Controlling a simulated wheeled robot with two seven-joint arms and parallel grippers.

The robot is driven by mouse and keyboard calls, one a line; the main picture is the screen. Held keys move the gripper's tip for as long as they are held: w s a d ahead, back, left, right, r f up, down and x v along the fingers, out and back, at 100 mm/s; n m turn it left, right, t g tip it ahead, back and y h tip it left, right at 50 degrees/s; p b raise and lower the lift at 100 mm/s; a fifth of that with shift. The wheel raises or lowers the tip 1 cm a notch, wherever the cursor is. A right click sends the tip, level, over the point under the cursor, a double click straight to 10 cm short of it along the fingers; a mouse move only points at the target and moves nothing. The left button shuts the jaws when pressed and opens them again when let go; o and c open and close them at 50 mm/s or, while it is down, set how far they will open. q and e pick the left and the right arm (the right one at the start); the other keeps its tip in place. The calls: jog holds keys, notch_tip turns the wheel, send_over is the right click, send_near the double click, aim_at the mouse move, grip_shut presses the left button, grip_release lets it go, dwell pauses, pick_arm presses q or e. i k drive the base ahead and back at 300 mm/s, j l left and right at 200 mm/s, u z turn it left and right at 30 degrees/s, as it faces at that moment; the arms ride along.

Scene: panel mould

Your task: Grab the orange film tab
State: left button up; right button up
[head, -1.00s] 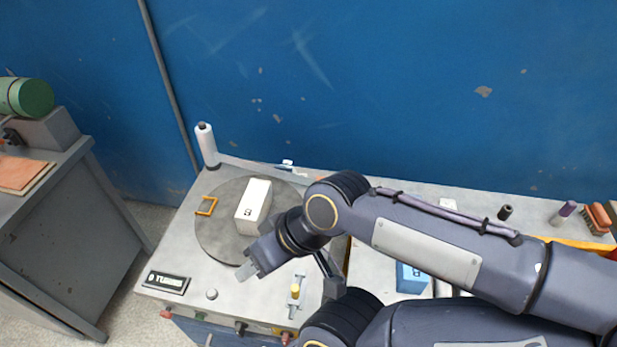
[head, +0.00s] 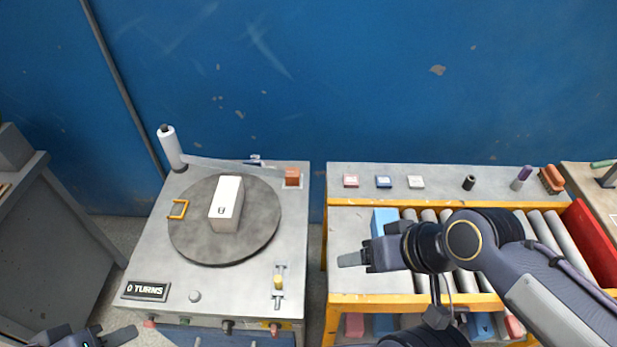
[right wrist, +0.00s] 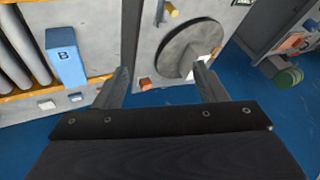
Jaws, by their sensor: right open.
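The orange film tab (head: 292,177) is a small block at the back right corner of the wrapping machine's top, at the end of a pale film strip (head: 225,164) running from the white roll (head: 169,148). It also shows in the right wrist view (right wrist: 145,84), beyond and between the fingers. My right gripper (head: 350,259) is open and empty, to the right of the machine and nearer than the tab, well apart from it. Its two spread fingers show in the right wrist view (right wrist: 162,84). My left gripper (head: 115,334) is at the bottom left, mostly cut off; its opening is unclear.
A round grey turntable (head: 190,238) carries a white box (head: 226,205), with a yellow-orange loop (head: 178,209) at its left edge. A roller conveyor with a yellow frame (head: 350,299) stands to the right, holding a blue box (head: 383,220). A gap separates machine and conveyor.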

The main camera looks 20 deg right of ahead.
aim_at(292, 175)
jog(key=z, duration=0.6)
jog(key=u, duration=0.65)
jog(key=l+u, duration=0.25)
jog(key=u, duration=0.2)
jog(key=k+l+u, duration=0.15)
jog(key=u, duration=0.25)
jog(key=k+l+u, duration=0.15)
jog(key=l+u, duration=0.15)
jog(key=u, duration=0.15)
jog(key=k+l, duration=0.15)
